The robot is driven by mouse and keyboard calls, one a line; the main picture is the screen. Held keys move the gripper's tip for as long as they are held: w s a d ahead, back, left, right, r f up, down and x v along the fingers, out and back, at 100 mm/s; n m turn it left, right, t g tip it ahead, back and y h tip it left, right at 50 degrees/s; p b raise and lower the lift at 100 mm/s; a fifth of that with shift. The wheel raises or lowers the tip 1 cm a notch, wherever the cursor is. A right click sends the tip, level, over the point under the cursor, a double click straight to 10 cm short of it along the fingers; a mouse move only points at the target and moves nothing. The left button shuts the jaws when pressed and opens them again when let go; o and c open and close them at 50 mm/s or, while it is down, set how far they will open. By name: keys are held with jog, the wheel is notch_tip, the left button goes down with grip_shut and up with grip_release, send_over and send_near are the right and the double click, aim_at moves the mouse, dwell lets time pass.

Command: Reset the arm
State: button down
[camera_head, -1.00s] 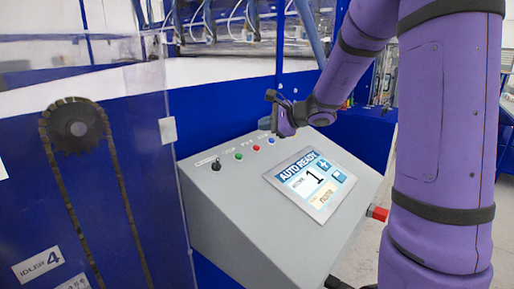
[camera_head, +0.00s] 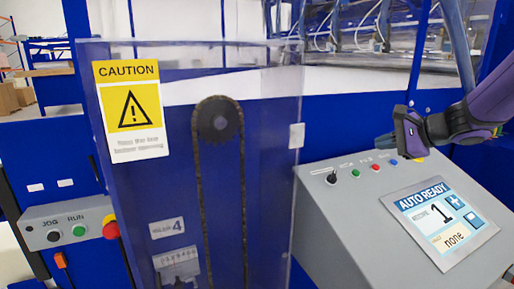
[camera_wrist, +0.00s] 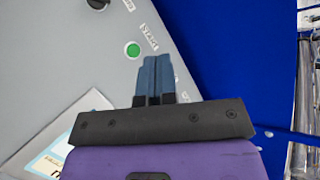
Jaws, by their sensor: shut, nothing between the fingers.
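My purple arm reaches in from the right edge of the head view. My gripper (camera_head: 388,138) is at the left end of the arm, above the back edge of the grey control panel (camera_head: 335,215), close to its row of buttons. In the wrist view the blue fingers of my gripper (camera_wrist: 154,62) lie together with nothing between them. A green button (camera_wrist: 133,49) and a black knob (camera_wrist: 97,3) show past the fingertips. I cannot tell how far the fingers are from the panel.
The panel's screen (camera_head: 440,215) reads AUTO READY. A clear guard door (camera_head: 270,120) with a chain and sprocket (camera_head: 218,120) stands left of the panel. A yellow caution sign (camera_head: 128,105) and a JOG/RUN box (camera_head: 65,225) with a red button are further left.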

jog(key=s+a+r+n+g+h, duration=0.15)
jog(key=s+a+n, duration=0.25)
jog(key=s, duration=0.4)
jog(key=s+a+r+n+g+h, duration=0.1)
jog(key=s+a+n+g, duration=0.2)
jog(key=s+n, duration=0.3)
jog(key=s+d+n+h, duration=0.3)
jog(key=s+n+h, duration=0.2)
jog(key=s, duration=1)
jog(key=shift+f+n, duration=0.4)
jog(key=shift+n, duration=0.1)
jog(key=shift+d+h, duration=0.1)
jog(key=shift+h, duration=0.15)
